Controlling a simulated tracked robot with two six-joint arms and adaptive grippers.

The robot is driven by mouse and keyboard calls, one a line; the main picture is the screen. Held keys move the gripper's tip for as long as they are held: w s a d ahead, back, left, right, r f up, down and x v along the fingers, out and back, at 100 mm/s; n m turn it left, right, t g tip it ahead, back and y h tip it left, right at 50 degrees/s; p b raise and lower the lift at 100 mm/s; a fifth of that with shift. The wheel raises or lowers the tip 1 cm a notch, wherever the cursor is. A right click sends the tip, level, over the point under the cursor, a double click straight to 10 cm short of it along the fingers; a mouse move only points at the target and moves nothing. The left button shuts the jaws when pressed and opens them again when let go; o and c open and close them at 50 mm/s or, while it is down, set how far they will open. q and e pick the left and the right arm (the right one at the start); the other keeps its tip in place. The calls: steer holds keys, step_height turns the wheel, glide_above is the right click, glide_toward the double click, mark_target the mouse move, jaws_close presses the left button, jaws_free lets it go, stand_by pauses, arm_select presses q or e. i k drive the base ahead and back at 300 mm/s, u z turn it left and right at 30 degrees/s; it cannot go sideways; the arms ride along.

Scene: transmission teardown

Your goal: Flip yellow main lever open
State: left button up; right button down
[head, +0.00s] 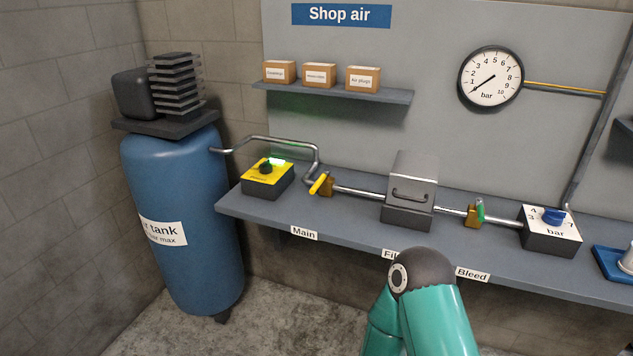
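The yellow main lever (319,184) sits on a brass valve (327,187) above the "Main" label (304,233). It slants across the pipe, pointing toward the front left and down. The valve joins the bent pipe from the tank to the straight pipe running right. A teal arm of mine with a dark joint rises at the bottom centre, in front of the bench. Neither of my grippers shows in the head view, and nothing touches the lever.
The yellow switch box (267,179) stands left of the lever, the grey filter box (409,190) right of it. Further right are a green-handled bleed valve (477,212) and a blue-knobbed regulator (551,230). A shelf (335,92) hangs above. The blue tank (182,210) stands left.

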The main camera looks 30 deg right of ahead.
mark_target(326, 172)
steer(key=z, duration=0.4)
steer(key=i, duration=0.85)
steer(key=z, duration=0.1)
